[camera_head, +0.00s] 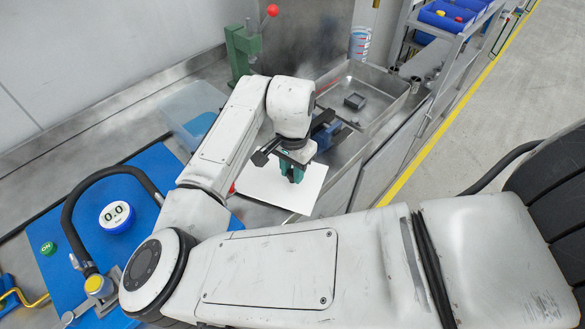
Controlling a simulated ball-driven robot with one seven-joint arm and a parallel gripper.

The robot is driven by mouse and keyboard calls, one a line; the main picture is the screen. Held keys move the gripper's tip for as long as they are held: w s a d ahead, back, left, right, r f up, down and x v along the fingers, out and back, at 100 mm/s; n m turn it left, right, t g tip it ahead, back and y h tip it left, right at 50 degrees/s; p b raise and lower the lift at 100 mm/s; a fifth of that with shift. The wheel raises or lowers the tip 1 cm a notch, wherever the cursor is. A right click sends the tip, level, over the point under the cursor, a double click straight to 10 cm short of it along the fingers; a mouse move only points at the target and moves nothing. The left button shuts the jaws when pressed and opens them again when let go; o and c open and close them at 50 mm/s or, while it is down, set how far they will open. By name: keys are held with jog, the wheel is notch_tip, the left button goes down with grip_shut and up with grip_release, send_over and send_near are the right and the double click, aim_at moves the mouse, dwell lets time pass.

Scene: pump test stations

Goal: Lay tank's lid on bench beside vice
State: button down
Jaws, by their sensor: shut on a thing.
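A flat white panel, which I take to be the tank's lid (310,190), is under my gripper (292,174). My gripper points down and is shut on the lid; its fingers hide the part they grip. I cannot tell whether the lid touches the steel bench (262,214) below. The blue vice (327,134) is just behind and right of my gripper, partly hidden by my arm. A clear plastic box, perhaps the tank (190,100), stands at the back left with something blue inside.
A steel basin (385,88) with a small dark block (354,101) is behind the vice. A green press (240,50) with a red knob stands at the back. A blue mat (75,265) with a gauge (117,216) and hose lies left. A shelf (445,30) holds blue bins.

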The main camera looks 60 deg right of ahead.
jog(key=shift+f, duration=0.1)
jog(key=c, duration=0.9)
grip_release()
jog(key=shift+o, duration=0.2)
notch_tip(320, 180, up, 12)
